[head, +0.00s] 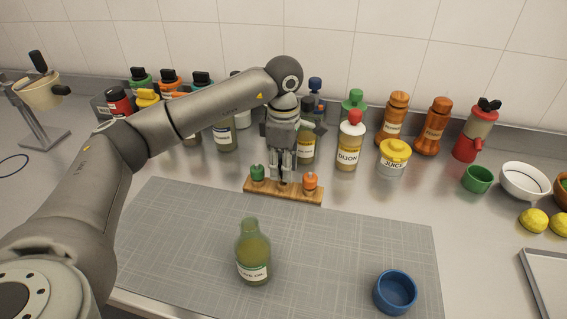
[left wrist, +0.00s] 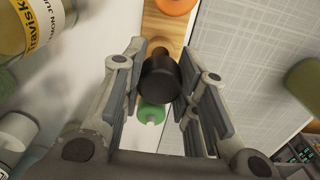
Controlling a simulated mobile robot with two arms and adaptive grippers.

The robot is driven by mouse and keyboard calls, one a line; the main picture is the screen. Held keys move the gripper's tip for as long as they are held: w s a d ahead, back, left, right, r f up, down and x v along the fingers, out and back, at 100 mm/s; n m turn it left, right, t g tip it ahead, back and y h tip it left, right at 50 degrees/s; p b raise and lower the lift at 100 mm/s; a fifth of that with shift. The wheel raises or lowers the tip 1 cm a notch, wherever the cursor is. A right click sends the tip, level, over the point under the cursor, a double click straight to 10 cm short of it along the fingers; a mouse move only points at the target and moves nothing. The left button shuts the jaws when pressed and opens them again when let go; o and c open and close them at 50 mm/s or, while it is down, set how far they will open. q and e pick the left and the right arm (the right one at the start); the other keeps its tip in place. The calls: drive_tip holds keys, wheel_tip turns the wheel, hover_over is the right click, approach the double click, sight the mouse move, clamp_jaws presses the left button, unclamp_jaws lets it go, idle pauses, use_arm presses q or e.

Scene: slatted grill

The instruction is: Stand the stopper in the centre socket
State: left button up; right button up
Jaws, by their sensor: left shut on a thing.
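The wooden rack (head: 284,195) stands at the back edge of the grey mat, with a green stopper (head: 257,173) at its left end and an orange stopper (head: 310,181) at its right end. My left gripper (head: 283,176) points down over the middle of the rack, between these two. It is shut on a dark stopper (left wrist: 160,79), seen from above between the fingers in the left wrist view. The green stopper (left wrist: 150,113) and the orange stopper (left wrist: 177,5) show there on either side. The fingers hide the centre socket, so I cannot tell whether the dark stopper is seated. My right gripper is out of view.
An olive-green bottle (head: 253,256) and a blue bowl (head: 395,292) stand on the mat (head: 340,245). The mat between rack and bowl is clear.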

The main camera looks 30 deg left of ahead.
use_arm(q)
drive_tip(key=shift+f, duration=0.15)
idle(1.0)
drive_tip(key=shift+f+b, duration=0.1)
drive_tip(key=shift+b, duration=0.2)
idle(0.6)
drive_tip(key=shift+f+b, duration=0.8)
drive_tip(key=shift+f, duration=0.35)
drive_tip(key=o, duration=1.2)
drive_tip(key=shift+c, duration=0.2)
drive_tip(key=shift+r, duration=0.1)
wheel_tip(320, 180, up, 12)
drive_tip(key=shift+f, duration=0.1)
